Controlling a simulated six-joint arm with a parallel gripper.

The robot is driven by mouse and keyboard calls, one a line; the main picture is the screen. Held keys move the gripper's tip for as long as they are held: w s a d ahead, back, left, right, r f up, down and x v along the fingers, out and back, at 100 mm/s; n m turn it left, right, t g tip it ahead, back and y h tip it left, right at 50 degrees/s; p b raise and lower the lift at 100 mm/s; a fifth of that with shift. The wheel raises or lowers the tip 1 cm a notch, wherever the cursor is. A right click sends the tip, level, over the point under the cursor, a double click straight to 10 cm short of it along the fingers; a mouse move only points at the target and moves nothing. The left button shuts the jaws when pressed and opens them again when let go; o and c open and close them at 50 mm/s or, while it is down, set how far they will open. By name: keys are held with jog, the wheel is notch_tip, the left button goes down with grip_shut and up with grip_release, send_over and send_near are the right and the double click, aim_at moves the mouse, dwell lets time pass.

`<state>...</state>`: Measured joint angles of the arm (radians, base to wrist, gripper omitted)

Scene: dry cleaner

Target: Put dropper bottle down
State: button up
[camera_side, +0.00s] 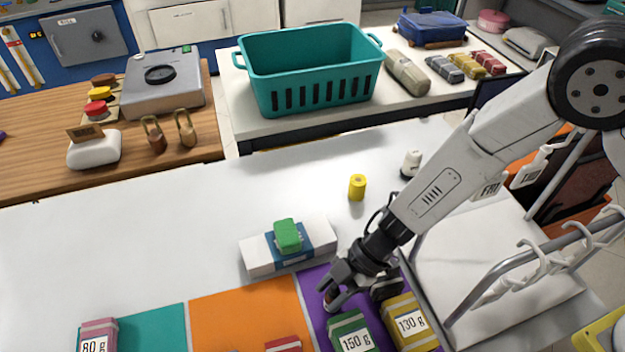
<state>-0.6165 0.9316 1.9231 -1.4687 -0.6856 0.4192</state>
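My gripper (357,292) points down over the purple mat (313,281), just behind the green 150 g block (352,333) and the yellow 130 g block (410,322). Its dark fingers look spread apart in the picture, but their inner sides are hidden. A small dark reddish thing with a pale part (330,298) shows by the left finger. It may be the dropper bottle, mostly hidden; I cannot tell whether it is held or touches the mat. A small white bottle-like thing with a dark base (411,163) stands farther back, behind my arm.
A white box with a blue band (258,255) carries a green block (288,236). A yellow spool (357,187) stands behind. An orange mat (245,315) and teal mat (150,330) lie left. A rail with hangers (530,262) is right.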

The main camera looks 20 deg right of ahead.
jog(key=shift+r, duration=0.15)
jog(key=d+r, duration=0.3)
jog(key=r, duration=0.7)
jog(key=shift+w+d+r, duration=0.2)
jog(key=shift+w+r, duration=0.1)
jog(key=shift+w, duration=0.05)
jog(key=shift+o, duration=0.3)
dwell(0.4)
jog(key=shift+x, duration=0.9)
